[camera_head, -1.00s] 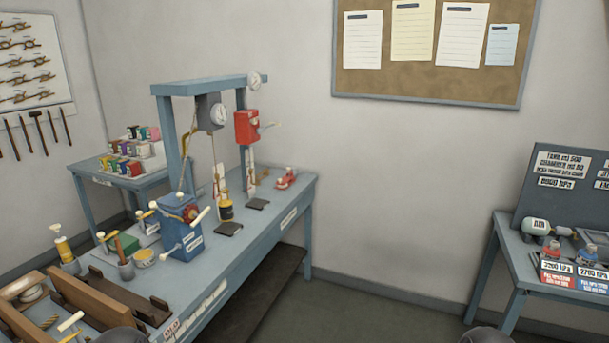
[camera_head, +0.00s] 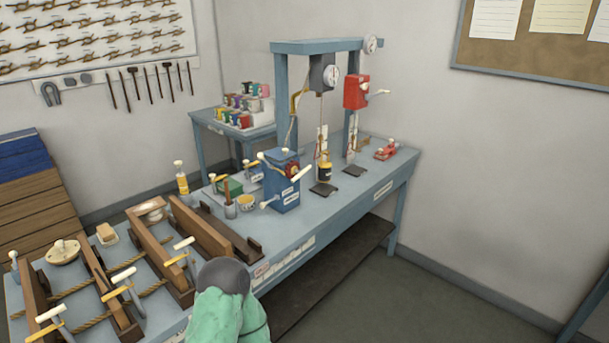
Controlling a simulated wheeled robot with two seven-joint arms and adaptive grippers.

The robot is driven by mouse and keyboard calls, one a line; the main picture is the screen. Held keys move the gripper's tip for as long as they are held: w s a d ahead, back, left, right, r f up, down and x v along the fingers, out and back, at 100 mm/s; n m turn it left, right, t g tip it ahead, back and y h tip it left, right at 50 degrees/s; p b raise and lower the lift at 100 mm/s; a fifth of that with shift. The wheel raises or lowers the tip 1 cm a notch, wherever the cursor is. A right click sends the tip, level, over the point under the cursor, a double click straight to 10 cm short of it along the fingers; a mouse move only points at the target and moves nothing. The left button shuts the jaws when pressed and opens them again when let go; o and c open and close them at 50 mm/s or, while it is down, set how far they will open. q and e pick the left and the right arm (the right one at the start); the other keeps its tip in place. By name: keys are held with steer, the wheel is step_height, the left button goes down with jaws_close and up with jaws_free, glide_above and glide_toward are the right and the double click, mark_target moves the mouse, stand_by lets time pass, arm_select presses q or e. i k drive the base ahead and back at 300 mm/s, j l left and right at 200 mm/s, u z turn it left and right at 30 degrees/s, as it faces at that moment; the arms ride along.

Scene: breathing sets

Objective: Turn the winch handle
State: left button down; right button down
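A blue winch box (camera_head: 285,188) stands on the long blue-grey bench. It has a red round part on its upper side and cream handles sticking out, one a handle (camera_head: 300,174) at the upper right, another at the lower left. A red box (camera_head: 356,92) with a cream-tipped lever (camera_head: 378,93) hangs on the frame post behind. I cannot tell from the picture alone which handle is the winch's. Neither gripper's fingers show. A dark rounded shape with a green cover rises at the bottom, in front of the bench edge; I cannot tell what it is.
The bench (camera_head: 330,215) carries wooden boards (camera_head: 200,228), ropes and several cream-handled clamps at the left. A blue frame (camera_head: 312,46) with gauges stands behind the winch box. A small table (camera_head: 205,118) stands behind. Floor (camera_head: 430,300) at the right is clear.

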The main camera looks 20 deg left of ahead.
mark_target(292, 169)
steer(key=i+u, duration=0.1)
steer(key=u, duration=0.6)
